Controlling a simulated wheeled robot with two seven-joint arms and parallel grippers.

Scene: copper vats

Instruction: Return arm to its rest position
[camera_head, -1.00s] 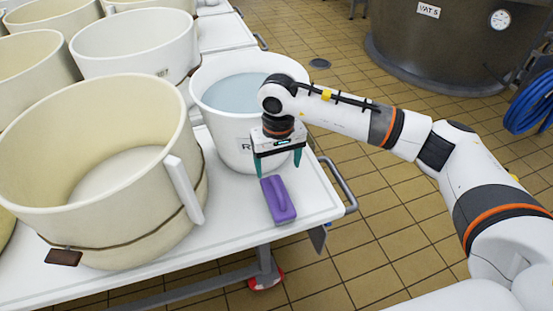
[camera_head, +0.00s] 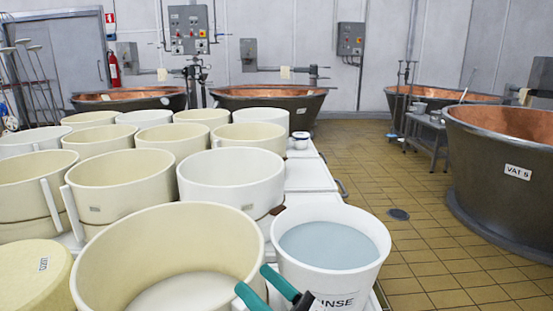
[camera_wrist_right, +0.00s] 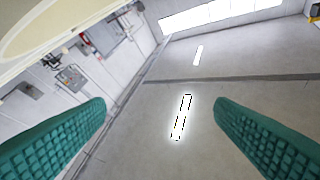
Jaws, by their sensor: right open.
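My right gripper (camera_head: 276,287) shows at the bottom edge of the head view, its teal fingers in front of the rinse bucket and the large cream tub. In the right wrist view its two teal fingers (camera_wrist_right: 160,135) stand wide apart with nothing between them. That view faces the ceiling and a wall. The rest of the right arm is out of the head view. My left gripper is not in view. The purple brush seen earlier is out of view now.
A white bucket of water (camera_head: 350,285) labelled as rinse stands at the near table end. Several cream tubs (camera_head: 170,235) crowd the tables to the left. A dark copper-lined vat (camera_head: 500,190) stands at the right. Tiled floor (camera_head: 405,240) is open between.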

